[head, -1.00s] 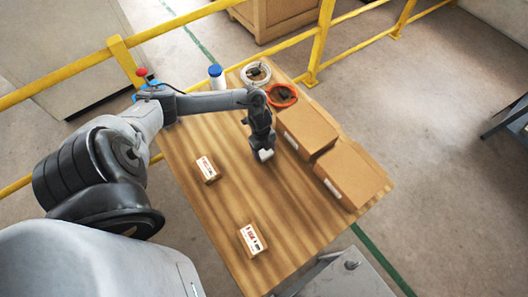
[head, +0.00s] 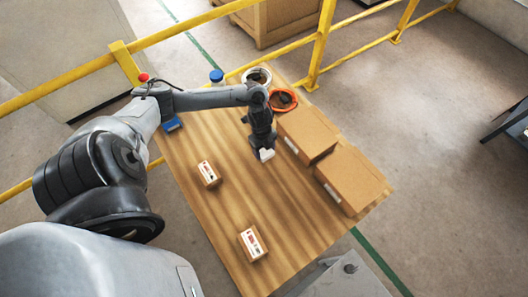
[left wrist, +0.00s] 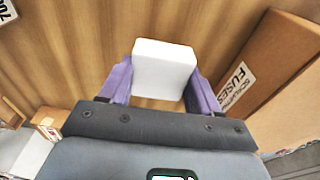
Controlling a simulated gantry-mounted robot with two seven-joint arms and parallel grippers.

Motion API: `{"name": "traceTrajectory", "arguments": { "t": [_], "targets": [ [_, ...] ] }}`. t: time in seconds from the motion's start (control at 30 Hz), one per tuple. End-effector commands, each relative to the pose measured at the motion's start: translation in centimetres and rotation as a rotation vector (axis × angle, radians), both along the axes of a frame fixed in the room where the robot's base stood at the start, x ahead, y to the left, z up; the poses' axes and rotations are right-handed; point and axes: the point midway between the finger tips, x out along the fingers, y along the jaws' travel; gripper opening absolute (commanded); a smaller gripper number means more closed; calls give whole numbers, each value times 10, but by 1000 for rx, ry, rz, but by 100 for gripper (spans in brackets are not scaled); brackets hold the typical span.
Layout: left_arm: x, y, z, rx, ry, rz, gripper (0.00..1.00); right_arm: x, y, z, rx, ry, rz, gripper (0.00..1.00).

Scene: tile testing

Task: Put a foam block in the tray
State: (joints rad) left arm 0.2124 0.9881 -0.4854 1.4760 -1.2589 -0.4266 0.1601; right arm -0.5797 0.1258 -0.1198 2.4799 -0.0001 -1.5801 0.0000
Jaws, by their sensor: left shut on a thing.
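A white foam block (head: 267,155) is held in my left gripper (head: 262,150), which points down over the middle of the wooden table. In the left wrist view the white block (left wrist: 165,68) sits between the two purple fingers of the gripper (left wrist: 162,85), which are shut on it. I cannot tell for sure whether the block touches the table. No tray can be made out clearly; a blue thing (head: 172,125) at the table's left edge is mostly hidden by my left arm. My right gripper is not in view.
Two large brown boxes (head: 307,134) (head: 350,180) stand right of the gripper. Two small labelled cartons (head: 208,173) (head: 252,244) lie left and in front. A blue-capped bottle (head: 217,76), a white coil (head: 257,75) and an orange coil (head: 283,100) are at the back.

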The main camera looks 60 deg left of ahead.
Motion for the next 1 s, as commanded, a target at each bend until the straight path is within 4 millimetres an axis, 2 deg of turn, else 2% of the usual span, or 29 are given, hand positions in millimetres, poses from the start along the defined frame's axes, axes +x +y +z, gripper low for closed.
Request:
{"name": "traceTrajectory", "arguments": {
  "t": [0.03,0.2,0.5,0.77,1.0],
  "targets": [
    [0,-15,8,-5,-2,-8,25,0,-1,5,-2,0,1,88],
    [-2,-50,30,-5,-5,-7,25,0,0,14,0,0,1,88],
    [-5,-98,57,-4,-2,-4,25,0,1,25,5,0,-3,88],
    [0,-115,70,-4,-3,-2,25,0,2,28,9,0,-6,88],
    [27,-118,90,1,-6,-4,25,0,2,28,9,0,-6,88]
  ]
}}
